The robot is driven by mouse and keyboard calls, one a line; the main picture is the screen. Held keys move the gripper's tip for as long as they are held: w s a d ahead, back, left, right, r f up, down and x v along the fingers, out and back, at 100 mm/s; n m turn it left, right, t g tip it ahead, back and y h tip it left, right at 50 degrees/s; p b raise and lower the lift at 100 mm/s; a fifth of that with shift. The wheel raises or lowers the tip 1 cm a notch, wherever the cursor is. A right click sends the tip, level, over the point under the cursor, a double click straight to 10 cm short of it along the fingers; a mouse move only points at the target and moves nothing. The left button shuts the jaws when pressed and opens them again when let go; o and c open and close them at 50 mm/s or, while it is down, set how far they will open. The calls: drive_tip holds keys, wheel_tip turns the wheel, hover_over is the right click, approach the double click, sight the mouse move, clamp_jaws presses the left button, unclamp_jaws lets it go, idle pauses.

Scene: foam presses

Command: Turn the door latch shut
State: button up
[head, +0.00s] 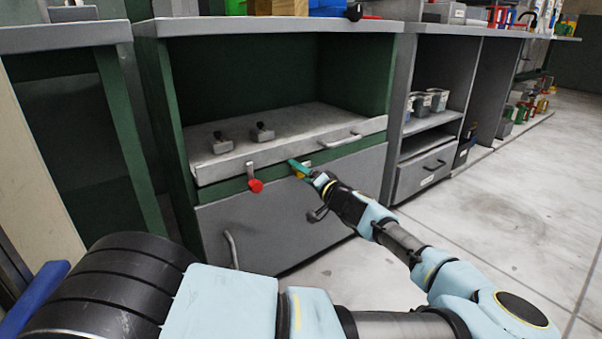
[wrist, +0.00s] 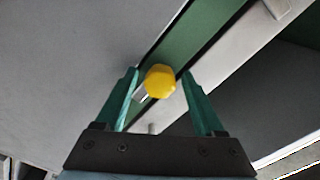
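A latch with a yellow knob (wrist: 160,80) sits on the green strip of the cabinet front. In the wrist view the knob is between the fingers of my gripper (wrist: 160,73), and a short metal arm shows beside it. The fingers are open, with a small gap visible on each side of the knob. In the head view my gripper (head: 296,166) is at the green strip and partly covers the yellow knob (head: 298,175). A second latch with a red knob (head: 255,185) hangs down to the left, clear of my gripper.
A grey shelf (head: 300,123) with two small grey blocks and a bar handle (head: 340,141) lies just above the strip. Below is a grey door panel (head: 290,215) with a handle (head: 231,249). An open cabinet (head: 430,120) stands to the right. The floor at right is clear.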

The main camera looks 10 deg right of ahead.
clamp_jaws()
idle(0.3)
drive_tip(key=shift+r+m+p, duration=0.1)
drive_tip(key=shift+m+p, duration=0.6)
drive_tip(key=shift+d+r+m+p, duration=0.1)
drive_tip(key=shift+m+p, duration=0.9)
drive_tip(key=shift+p, duration=0.05)
drive_tip(key=m+p, duration=0.5)
drive_tip(key=m, duration=0.1)
drive_tip(key=m+p, duration=0.4)
drive_tip(key=shift+f+m, duration=0.2)
drive_tip(key=shift+m, duration=0.2)
drive_tip(key=shift+f+m+p, duration=0.2)
drive_tip(key=shift+m+p, duration=0.95)
drive_tip(key=shift+m, duration=0.65)
drive_tip(key=shift+f, duration=0.1)
